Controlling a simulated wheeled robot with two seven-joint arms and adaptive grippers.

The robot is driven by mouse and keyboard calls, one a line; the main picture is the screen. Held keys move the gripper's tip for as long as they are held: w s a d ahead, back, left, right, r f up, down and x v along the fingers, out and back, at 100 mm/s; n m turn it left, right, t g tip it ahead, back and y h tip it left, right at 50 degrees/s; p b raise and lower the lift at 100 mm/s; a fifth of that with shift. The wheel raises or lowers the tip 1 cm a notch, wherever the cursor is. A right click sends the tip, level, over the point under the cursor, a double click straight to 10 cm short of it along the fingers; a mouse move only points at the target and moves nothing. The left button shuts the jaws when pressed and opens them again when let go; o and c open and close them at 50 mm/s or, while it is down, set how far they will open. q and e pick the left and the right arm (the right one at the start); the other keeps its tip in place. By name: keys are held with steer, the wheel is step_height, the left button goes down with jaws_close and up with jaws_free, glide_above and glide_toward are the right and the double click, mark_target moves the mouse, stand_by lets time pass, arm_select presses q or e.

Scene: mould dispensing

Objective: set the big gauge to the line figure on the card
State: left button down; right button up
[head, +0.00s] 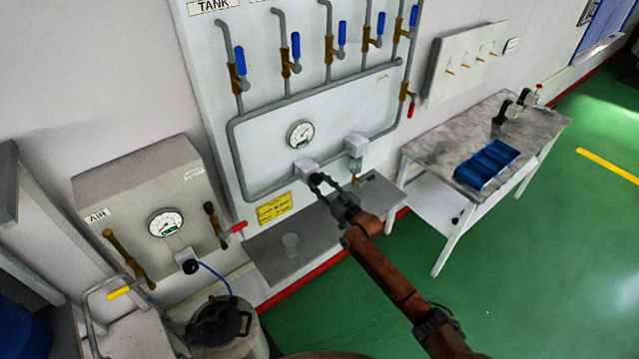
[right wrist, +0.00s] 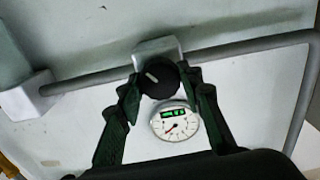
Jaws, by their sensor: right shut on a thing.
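My right gripper (head: 320,183) reaches a white regulator box (head: 304,167) low on the pipe panel. In the right wrist view the fingers (right wrist: 166,90) are shut on a black round knob (right wrist: 158,78) with a white mark. A round white gauge (head: 301,134) sits above that box on the panel. It also shows in the right wrist view (right wrist: 174,121), with a green readout and a thin needle; the figures are too small to read. The yellow card (head: 274,208) is below left of the gripper; its writing is not legible. My left gripper is not in view.
An AIR box (head: 150,190) with its own gauge (head: 164,222) stands at left, above a lidded pot (head: 223,325). A second white box (head: 356,145) is right of the gripper. A grey shelf (head: 330,220) lies below. A side table (head: 440,150) holds a blue tray (head: 487,163).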

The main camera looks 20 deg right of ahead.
steer(key=c, duration=0.3)
steer(key=shift+m, duration=0.6)
steer(key=o, duration=1.1)
steer(key=shift+s, duration=0.1)
steer(key=v, duration=1.1)
steer(key=shift+s+d, duration=0.15)
steer(key=shift+s, duration=0.25)
